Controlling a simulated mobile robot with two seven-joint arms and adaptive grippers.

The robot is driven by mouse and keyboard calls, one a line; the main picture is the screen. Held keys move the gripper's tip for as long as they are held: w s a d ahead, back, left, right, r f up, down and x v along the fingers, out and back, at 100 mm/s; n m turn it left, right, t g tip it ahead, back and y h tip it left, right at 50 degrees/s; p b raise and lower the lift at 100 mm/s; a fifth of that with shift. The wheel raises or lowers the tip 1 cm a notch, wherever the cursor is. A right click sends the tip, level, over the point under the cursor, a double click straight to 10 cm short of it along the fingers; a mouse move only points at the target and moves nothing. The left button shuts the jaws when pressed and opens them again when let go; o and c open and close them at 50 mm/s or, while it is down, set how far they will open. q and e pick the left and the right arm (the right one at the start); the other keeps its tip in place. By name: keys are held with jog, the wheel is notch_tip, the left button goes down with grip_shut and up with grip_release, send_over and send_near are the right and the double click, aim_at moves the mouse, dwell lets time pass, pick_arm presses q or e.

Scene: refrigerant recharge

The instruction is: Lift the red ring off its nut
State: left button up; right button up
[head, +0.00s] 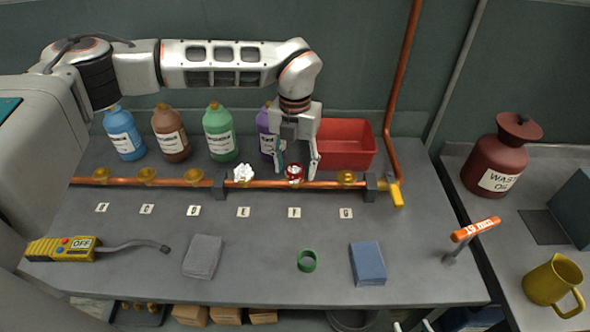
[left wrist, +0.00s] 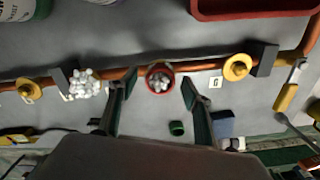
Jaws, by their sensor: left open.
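The red ring (head: 294,173) sits around a nut on the copper pipe (head: 205,183), with some whitish bits inside it. In the left wrist view, the red ring (left wrist: 160,70) shows from above, between my finger tips. My left gripper (head: 297,166) is open, its fingers pointing down on either side of the ring; it also shows in the left wrist view (left wrist: 159,80). I see a gap between each finger and the ring in the left wrist view. The nut itself is mostly hidden by the ring. My right gripper is in neither view.
A white frothy clump (head: 243,173) covers the nut to the left; a brass nut (head: 347,178) is to the right. Bottles and a red bin (head: 347,146) stand behind. A green ring (head: 307,261) and blue cloth (head: 367,264) lie in front.

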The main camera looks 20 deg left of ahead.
pick_arm(q)
jog(key=c, duration=0.9)
pick_arm(e)
jog(key=shift+s+d+f, duration=0.1)
jog(key=shift+s+f, duration=0.05)
jog(key=shift+f, duration=0.2)
